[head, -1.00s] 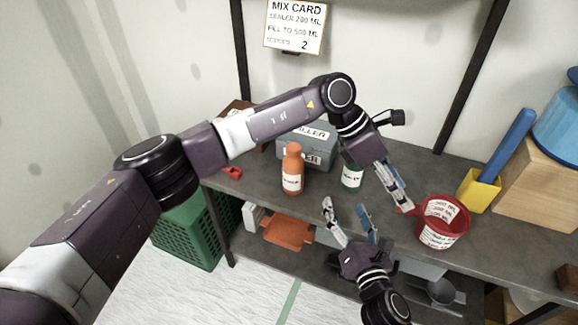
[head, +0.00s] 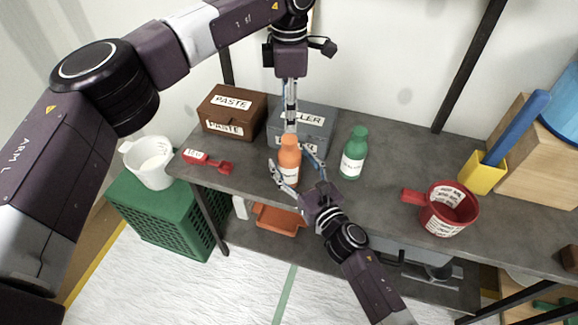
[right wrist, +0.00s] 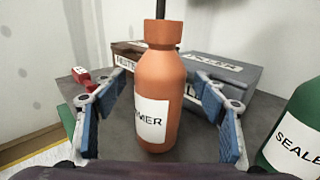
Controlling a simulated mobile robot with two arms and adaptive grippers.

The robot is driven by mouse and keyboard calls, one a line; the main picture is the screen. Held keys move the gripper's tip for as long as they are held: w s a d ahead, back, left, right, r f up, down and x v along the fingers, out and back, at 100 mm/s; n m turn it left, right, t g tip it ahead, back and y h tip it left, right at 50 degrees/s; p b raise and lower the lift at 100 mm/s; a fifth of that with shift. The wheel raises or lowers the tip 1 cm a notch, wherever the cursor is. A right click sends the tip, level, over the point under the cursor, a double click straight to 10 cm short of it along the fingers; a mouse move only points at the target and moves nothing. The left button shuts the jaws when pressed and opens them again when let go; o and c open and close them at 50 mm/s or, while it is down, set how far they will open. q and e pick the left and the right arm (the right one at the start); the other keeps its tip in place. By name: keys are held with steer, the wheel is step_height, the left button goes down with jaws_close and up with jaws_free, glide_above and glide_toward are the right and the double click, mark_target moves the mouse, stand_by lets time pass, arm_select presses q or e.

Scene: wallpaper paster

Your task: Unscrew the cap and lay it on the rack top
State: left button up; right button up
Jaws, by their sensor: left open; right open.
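The orange bottle (head: 288,165) stands upright on the grey rack top (head: 390,160), its orange cap (head: 289,141) on. In the right wrist view the bottle (right wrist: 160,90) fills the middle, with part of its label reading "MER", and its cap (right wrist: 163,33) is on top. My left gripper (head: 290,125) points down over the cap, open; whether it touches the cap is unclear. My right gripper (head: 289,160) is open at the bottle from the front. In the wrist view its blue-padded fingers (right wrist: 160,125) stand on either side of the bottle, apart from it.
A green bottle (head: 354,155) stands close right. Brown (head: 232,108) and grey (head: 318,118) boxes are behind. A red scoop (head: 208,162) lies left; a red cup (head: 447,210) and yellow holder (head: 482,174) stand right. Bare rack top lies between the green bottle and cup.

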mark_target(290, 139)
arm_select(q)
steer(key=shift+s, duration=0.1)
arm_select(e)
steer(key=shift+x, duration=0.75)
arm_select(q)
steer(key=shift+r, duration=0.1)
arm_select(e)
steer(key=shift+c, duration=0.6)
jaws_close()
arm_select(q)
steer(key=m, duration=1.3)
steer(key=shift+m, duration=0.3)
steer(key=shift+f, duration=4.05)
steer(key=shift+c, duration=0.2)
